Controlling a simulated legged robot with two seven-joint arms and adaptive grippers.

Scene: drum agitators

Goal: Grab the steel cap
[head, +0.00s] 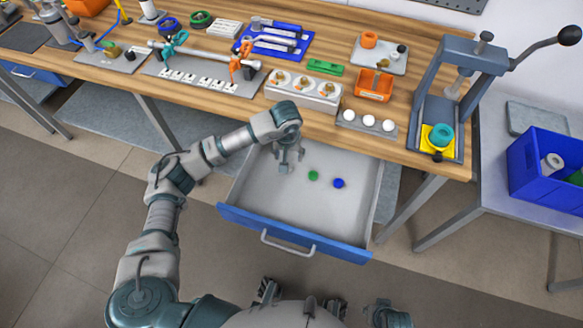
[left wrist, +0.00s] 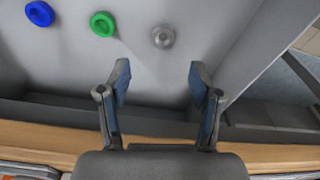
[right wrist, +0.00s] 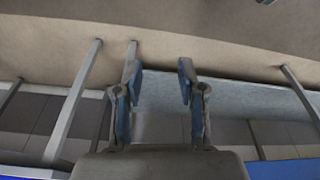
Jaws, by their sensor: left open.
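The steel cap (left wrist: 163,36) is a small grey round piece on the drawer floor, seen in the left wrist view. In the head view I cannot make it out; my left gripper is over that part of the drawer. My left gripper (head: 289,165) reaches down into the open drawer, and its fingers (left wrist: 159,85) are open and empty. The cap lies beyond the fingertips, roughly between their lines. My right gripper (right wrist: 160,80) is open and empty in the right wrist view, with floor and table legs beyond it.
The drawer (head: 300,215) is pulled out, with a blue front. A green cap (head: 313,175) and a blue cap (head: 338,183) lie right of my left gripper. The workbench (head: 310,105) above holds tools, trays and a lever press (head: 450,95). A blue bin (head: 548,170) stands at right.

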